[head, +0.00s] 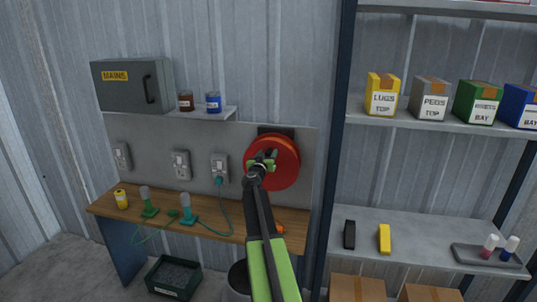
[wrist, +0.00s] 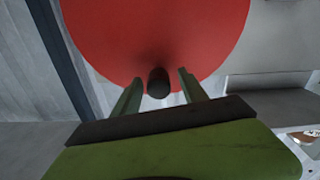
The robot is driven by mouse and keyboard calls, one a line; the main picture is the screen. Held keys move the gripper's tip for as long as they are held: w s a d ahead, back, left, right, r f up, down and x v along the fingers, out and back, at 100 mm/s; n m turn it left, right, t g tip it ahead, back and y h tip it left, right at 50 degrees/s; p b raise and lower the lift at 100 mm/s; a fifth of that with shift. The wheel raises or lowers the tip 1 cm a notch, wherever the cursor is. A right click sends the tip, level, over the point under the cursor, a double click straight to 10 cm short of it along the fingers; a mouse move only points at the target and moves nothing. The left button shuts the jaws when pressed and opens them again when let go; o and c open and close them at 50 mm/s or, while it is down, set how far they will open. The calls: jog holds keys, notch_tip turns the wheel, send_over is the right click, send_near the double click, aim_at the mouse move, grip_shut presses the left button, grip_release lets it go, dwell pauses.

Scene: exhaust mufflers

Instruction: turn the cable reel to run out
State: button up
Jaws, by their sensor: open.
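The cable reel (head: 286,172) is a round red disc on the grey wall panel, right of the sockets. It fills the top middle of the wrist view (wrist: 155,35). A short dark knob (wrist: 158,83) sticks out from its face, near the rim. My gripper (head: 262,160) is at the reel's face. In the wrist view my gripper (wrist: 160,77) is open, one finger on each side of the knob. Gaps show between the knob and both fingers. My arm hides part of the reel in the head view, and I see no marking on it.
A teal cable (head: 226,208) hangs from the right socket (head: 219,165). A dark upright (head: 334,140) and shelves (head: 450,232) stand to the right.

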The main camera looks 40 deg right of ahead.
jog(key=shift+w+d, duration=0.25)
jog(key=shift+d, duration=0.1)
grip_shut()
jog(key=shift+a, duration=0.1)
dwell(1.1)
jog(key=shift+d+r, duration=0.1)
jog(key=shift+d, duration=0.3)
jog(key=shift+a, duration=0.4)
